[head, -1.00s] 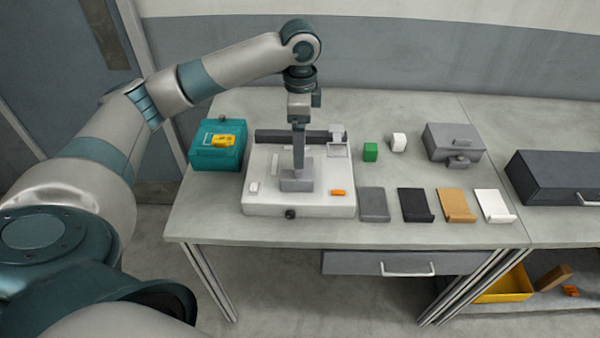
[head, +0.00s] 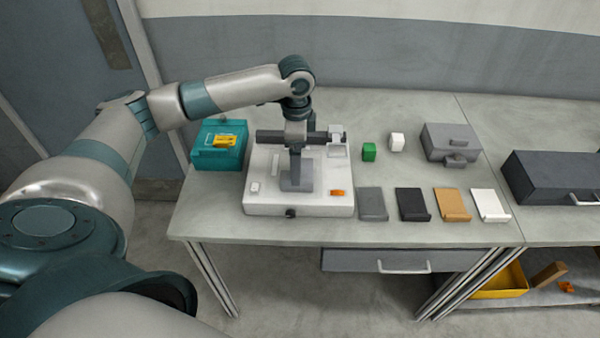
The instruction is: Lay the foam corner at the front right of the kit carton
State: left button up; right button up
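My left gripper (head: 296,184) points down over the middle of a white, box-like unit (head: 262,207) on the table. Its lower end is at a grey block there, and grey on grey I cannot tell finger from block or whether the fingers are open. No piece can be made out for sure as the foam corner. Four lipped flat pieces lie in a row to the right: grey (head: 372,203), black (head: 411,204), tan (head: 451,203) and white (head: 489,204). I cannot tell which thing is the kit carton. My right gripper is out of view.
A teal box (head: 208,160) with a yellow item on top stands left of the white unit. A green block (head: 369,152), a white block (head: 397,142) and a grey box (head: 440,139) stand at the back. A dark case (head: 545,180) is far right. The table's front strip is clear.

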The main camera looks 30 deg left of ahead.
pick_arm(q)
jog(key=shift+f, duration=1)
jog(key=c, duration=1.2)
jog(key=shift+r, duration=0.15)
jog(key=shift+r, duration=0.5)
jog(key=d+r+b, duration=0.1)
jog(key=d+r, duration=0.2)
jog(key=d, duration=0.1)
jog(key=d+r+b, duration=0.2)
jog(key=d+r, duration=0.1)
jog(key=d, duration=0.1)
jog(key=d+r+b, duration=0.2)
jog(key=d+r, duration=0.1)
jog(key=shift+w+d+r, duration=0.1)
jog(key=shift+d+r, duration=0.3)
